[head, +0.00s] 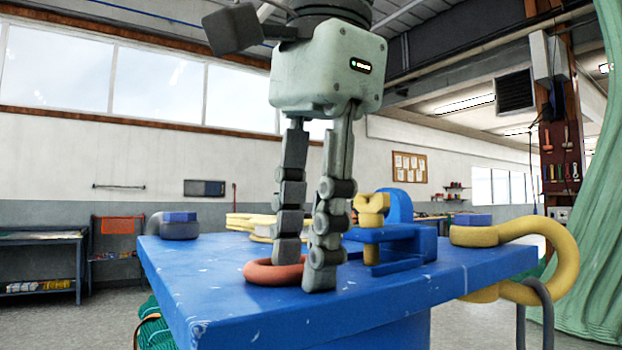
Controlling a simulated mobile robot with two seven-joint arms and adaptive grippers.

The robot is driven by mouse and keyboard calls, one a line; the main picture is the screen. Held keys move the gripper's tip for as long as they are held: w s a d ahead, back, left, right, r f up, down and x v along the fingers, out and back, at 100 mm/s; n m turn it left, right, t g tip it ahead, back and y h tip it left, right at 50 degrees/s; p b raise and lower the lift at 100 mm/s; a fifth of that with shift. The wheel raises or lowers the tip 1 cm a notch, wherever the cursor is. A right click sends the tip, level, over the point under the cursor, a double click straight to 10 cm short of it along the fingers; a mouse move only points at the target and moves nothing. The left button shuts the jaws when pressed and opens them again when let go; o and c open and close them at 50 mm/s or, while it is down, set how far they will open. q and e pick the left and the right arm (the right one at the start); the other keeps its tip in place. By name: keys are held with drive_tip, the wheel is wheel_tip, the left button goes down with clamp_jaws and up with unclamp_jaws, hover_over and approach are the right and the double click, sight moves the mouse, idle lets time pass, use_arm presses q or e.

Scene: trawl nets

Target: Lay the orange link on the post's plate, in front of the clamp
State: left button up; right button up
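The orange link (262,273) is a reddish-orange ring lying flat on, or very close above, the post's blue plate (210,290). It is in front and to the left of the clamp (415,240), which is blue with a yellow screw (371,212). My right gripper (304,267) points straight down at the link. Its fingers are close together, with the link's right side between them. One fingertip seems to be inside the ring and the other outside. The fingers hide the link's right part. My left gripper is not in view.
A yellow shackle (545,240) with a blue bolt head hangs off the plate's right edge. A grey shackle (178,228) stands at the back left corner. Yellow links (250,222) lie behind the gripper. The plate's front and left are clear. A green net hangs at right.

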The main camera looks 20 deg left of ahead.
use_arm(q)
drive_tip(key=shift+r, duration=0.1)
use_arm(e)
drive_tip(key=shift+r, duration=0.1)
drive_tip(key=shift+r, duration=0.3)
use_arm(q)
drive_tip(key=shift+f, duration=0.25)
use_arm(e)
wheel_tip(320, 180, up, 11)
drive_tip(key=s+d, duration=0.1)
drive_tip(key=shift+s+d+r, duration=0.15)
drive_tip(key=shift+s+d, duration=0.1)
drive_tip(key=shift+d, duration=0.15)
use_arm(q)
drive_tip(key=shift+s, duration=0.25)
